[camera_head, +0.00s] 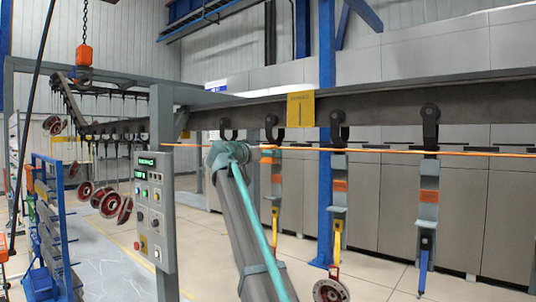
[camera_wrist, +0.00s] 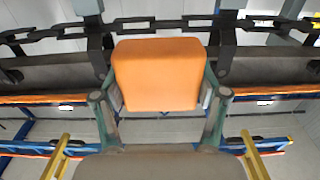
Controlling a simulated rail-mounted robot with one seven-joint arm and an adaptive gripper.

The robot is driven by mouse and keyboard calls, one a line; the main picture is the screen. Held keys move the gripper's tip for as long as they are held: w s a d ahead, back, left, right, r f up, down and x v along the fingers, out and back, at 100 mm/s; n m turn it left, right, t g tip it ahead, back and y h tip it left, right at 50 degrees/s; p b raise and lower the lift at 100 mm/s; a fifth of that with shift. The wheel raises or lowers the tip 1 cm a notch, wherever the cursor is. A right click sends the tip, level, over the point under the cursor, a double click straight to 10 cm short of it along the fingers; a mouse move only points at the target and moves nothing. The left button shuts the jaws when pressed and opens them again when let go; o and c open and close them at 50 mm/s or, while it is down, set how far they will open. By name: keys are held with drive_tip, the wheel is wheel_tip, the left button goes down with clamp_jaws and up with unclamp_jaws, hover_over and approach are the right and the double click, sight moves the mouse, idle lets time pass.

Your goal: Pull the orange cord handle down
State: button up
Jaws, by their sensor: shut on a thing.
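An orange cord (camera_head: 390,150) runs level across the head view, below the conveyor beam. In the wrist view a broad orange block (camera_wrist: 158,75), which looks like the cord's handle, sits between the two fingers of my gripper (camera_wrist: 160,98). The fingers are shut on its sides. The cord also shows as orange strips (camera_wrist: 275,90) to either side in the wrist view. In the head view my wrist is left of the first near hanger, at cord height, and hides much of the gripper.
A dark conveyor beam (camera_head: 380,104) passes just above. Several hangers (camera_head: 428,200) with orange blocks hang to the right, one carrying a red wheel (camera_head: 331,290). A control box (camera_head: 154,208) on a grey post stands to the left. A blue column (camera_head: 327,60) stands behind.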

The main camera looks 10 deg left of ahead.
drive_tip(key=c, duration=0.4)
drive_tip(key=shift+o, duration=0.2)
wheel_tip(320, 180, down, 5)
drive_tip(key=b, duration=0.5)
drive_tip(key=shift+f+b, duration=0.2)
drive_tip(key=shift+b, duration=0.2)
drive_tip(key=o, duration=1.7)
drive_tip(key=shift+r, duration=0.1)
drive_tip(key=v, duration=1.2)
